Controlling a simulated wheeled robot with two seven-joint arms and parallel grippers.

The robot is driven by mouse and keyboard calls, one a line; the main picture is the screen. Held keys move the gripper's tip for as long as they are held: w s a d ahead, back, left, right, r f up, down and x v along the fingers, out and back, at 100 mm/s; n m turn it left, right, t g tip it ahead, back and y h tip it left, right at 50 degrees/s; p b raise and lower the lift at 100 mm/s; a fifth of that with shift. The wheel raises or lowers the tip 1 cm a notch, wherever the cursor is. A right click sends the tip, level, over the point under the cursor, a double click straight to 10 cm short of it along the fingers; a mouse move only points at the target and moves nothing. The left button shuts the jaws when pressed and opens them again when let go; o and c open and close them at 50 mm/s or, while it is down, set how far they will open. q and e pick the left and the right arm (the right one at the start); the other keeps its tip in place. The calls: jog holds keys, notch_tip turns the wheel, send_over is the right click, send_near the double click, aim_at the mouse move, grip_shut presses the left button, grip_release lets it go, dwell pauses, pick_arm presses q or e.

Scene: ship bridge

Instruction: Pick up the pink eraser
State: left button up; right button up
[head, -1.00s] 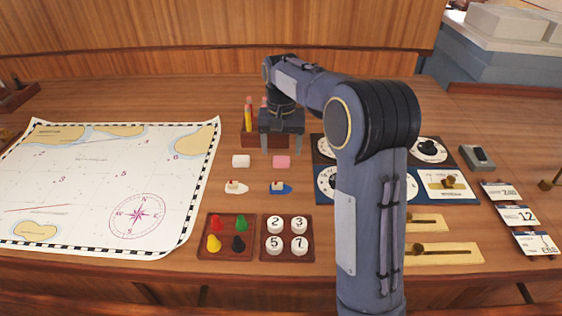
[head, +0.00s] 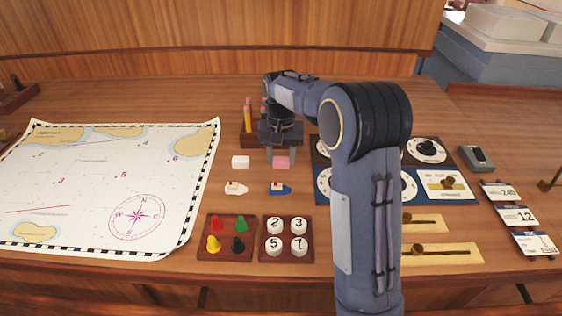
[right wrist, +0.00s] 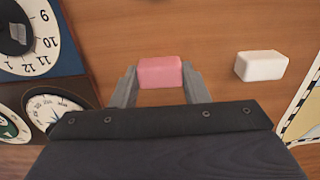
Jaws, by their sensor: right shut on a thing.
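The pink eraser (head: 281,162) lies on the wooden desk, right of the white eraser (head: 240,162). My right gripper (head: 281,158) reaches down over it with one finger on each side. In the right wrist view the pink eraser (right wrist: 160,72) sits between the two fingertips (right wrist: 160,78), and the jaws are shut on it. It looks to be at desk level; I cannot tell any lift. The white eraser (right wrist: 262,65) lies apart to the right in that view. My left gripper is not in view.
Toy boats, white (head: 236,188) and blue (head: 281,188), lie in front of the erasers. A dial panel (head: 462,185) is at the right, partly behind my arm. A chart (head: 95,190) covers the left.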

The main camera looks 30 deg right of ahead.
jog(key=shift+r, duration=0.1)
jog(key=shift+r, duration=0.25)
notch_tip(320, 180, up, 2)
jog(key=shift+w+r, duration=0.1)
jog(key=s+a+r, duration=0.3)
jog(key=a+r, duration=0.7)
jog(key=a, duration=0.3)
jog(key=shift+s+a+b, duration=0.2)
jog(key=shift+a+b, duration=0.1)
